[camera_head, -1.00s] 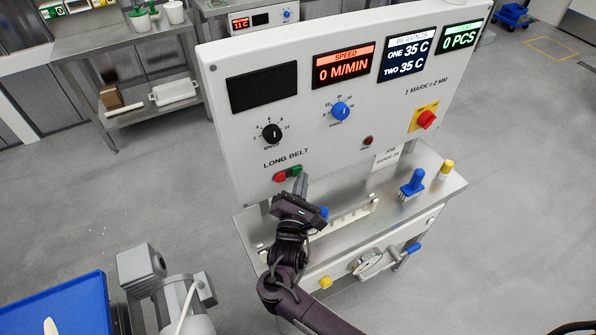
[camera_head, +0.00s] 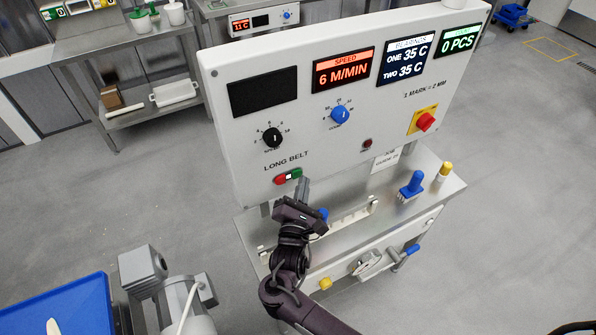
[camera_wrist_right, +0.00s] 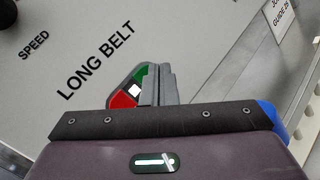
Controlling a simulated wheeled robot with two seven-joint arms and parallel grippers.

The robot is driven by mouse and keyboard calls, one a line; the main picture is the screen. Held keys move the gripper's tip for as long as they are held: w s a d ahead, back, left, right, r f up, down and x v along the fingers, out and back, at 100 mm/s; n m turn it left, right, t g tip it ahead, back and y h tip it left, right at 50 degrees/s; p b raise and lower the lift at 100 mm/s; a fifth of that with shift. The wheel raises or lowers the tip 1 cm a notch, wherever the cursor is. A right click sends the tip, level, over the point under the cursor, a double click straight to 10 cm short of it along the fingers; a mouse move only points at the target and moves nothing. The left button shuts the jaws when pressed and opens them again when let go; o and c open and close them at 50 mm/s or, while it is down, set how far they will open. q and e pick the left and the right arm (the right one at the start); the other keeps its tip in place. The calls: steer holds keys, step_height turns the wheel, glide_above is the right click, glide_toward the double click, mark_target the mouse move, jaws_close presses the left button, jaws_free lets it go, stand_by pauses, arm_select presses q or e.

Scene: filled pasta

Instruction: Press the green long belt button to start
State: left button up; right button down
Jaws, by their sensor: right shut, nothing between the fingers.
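The LONG BELT button is an oblong switch on the white panel, with a red part (camera_head: 280,179), a white middle and a green part (camera_head: 296,173). In the right wrist view the green part (camera_wrist_right: 141,76) shows just left of the fingers, partly covered by them. My right gripper (camera_head: 304,182) is shut and empty, its fingertips just below and right of the green part; they also show in the right wrist view (camera_wrist_right: 160,70). In the head view a small gap seems to separate them. The SPEED display (camera_head: 343,70) reads 6 M/MIN. My left gripper is not in view.
A steel ledge (camera_head: 420,208) juts out below the panel, with a blue-handled part (camera_head: 411,184) and a yellow-topped post (camera_head: 445,171). A red stop knob (camera_head: 426,122) on a yellow plate sits at the panel's right. A grey motor (camera_head: 143,268) stands at lower left.

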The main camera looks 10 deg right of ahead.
steer(key=shift+s+d, duration=0.1)
steer(key=shift+s, duration=0.15)
steer(key=s+p, duration=0.1)
steer(key=s+d+p, duration=0.1)
steer(key=s, duration=0.1)
steer(key=s+p, duration=0.1)
steer(key=shift+s+d+p, duration=0.3)
steer(key=shift+s+d, duration=0.05)
stand_by(0.8)
